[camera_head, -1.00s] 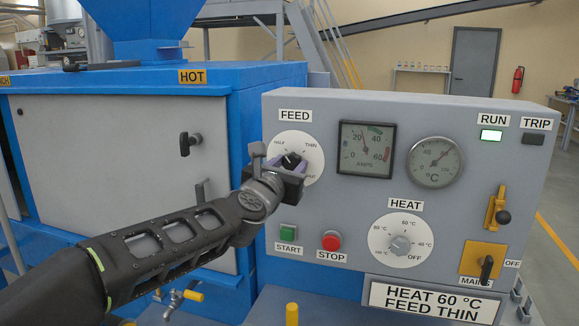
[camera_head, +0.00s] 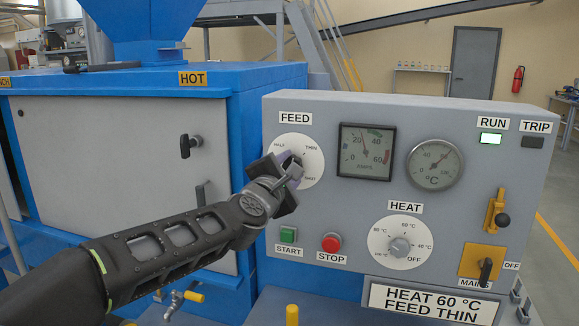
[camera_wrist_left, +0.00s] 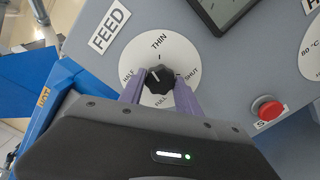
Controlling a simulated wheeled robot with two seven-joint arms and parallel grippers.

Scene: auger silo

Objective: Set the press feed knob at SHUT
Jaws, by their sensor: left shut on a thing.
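The feed knob (camera_wrist_left: 160,79) is black and sits on a round white dial (camera_wrist_left: 170,52) marked HALF, THIN, SHUT and FULL. In the left wrist view, a pale mark on the knob seems to point to the upper left, between HALF and THIN. My left gripper (camera_wrist_left: 159,88) has its purple fingers on both sides of the knob and is shut on it. In the head view the gripper (camera_head: 291,168) covers most of the knob and part of the dial (camera_head: 312,157). My right gripper is not in view.
The grey panel also carries the START button (camera_head: 288,234), the red STOP button (camera_head: 331,242), the heat knob (camera_head: 400,247), two gauges and a yellow mains switch (camera_head: 485,262). The RUN lamp (camera_head: 491,138) is lit. A card reads HEAT 60 °C, FEED THIN.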

